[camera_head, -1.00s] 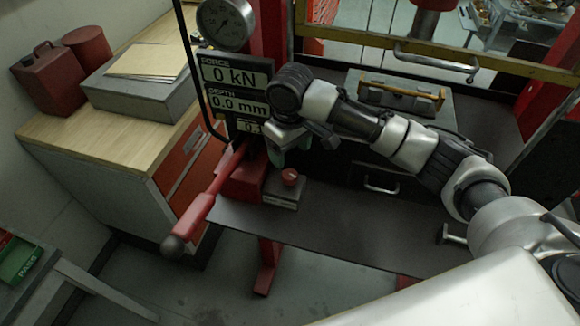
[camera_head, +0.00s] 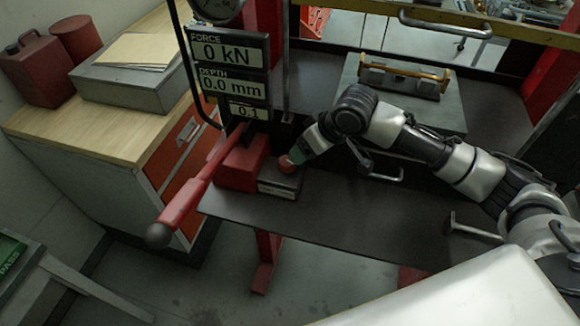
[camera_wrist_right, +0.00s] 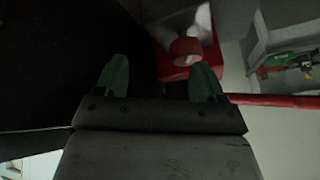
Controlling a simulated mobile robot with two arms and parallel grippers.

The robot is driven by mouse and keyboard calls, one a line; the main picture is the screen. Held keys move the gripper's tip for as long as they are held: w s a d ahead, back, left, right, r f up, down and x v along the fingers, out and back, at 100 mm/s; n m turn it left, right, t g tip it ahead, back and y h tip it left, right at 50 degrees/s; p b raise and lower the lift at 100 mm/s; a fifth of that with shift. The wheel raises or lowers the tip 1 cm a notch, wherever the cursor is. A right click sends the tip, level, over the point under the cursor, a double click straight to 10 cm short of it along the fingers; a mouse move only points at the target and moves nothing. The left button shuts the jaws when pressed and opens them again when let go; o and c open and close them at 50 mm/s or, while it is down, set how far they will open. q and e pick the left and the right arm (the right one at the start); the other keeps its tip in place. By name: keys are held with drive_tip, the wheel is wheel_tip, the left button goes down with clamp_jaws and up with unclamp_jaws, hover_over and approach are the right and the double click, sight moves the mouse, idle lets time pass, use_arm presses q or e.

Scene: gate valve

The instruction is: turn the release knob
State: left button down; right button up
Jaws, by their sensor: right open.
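The release knob (camera_head: 286,164) is a small round red knob on top of a low grey box (camera_head: 281,184) beside the red press base. My right gripper (camera_head: 296,156) is right at the knob in the head view, pointing down-left; its fingertips partly overlap the knob. In the right wrist view the two green fingers (camera_wrist_right: 160,75) are apart with nothing held between them. A round reddish thing (camera_wrist_right: 185,48), seemingly the knob, shows beyond the right finger. I cannot tell whether a finger touches it. My left gripper is not in view.
A long red lever (camera_head: 190,197) with a dark ball end sticks out left of the knob. The force and depth display (camera_head: 230,70) stands behind. A grey block with a yellow-brown bar (camera_head: 405,75) sits on the dark bench (camera_head: 350,220).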

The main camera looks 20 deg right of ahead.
sight(290, 162)
drive_tip(key=s+d+n+t+y+b, duration=0.2)
drive_tip(key=s+n+t+y+b, duration=0.2)
drive_tip(key=s+t+y+b, duration=0.15)
drive_tip(key=p+x, duration=0.1)
drive_tip(key=x, duration=0.3)
drive_tip(key=p+x, duration=0.1)
drive_tip(key=x, duration=0.3)
drive_tip(key=shift+s+a+p, duration=0.25)
drive_tip(key=shift+p, duration=0.05)
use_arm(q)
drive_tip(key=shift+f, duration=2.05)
use_arm(e)
drive_tip(key=shift+w+a+f, duration=0.3)
drive_tip(key=shift+w+a, duration=0.05)
drive_tip(key=shift+c, duration=0.5)
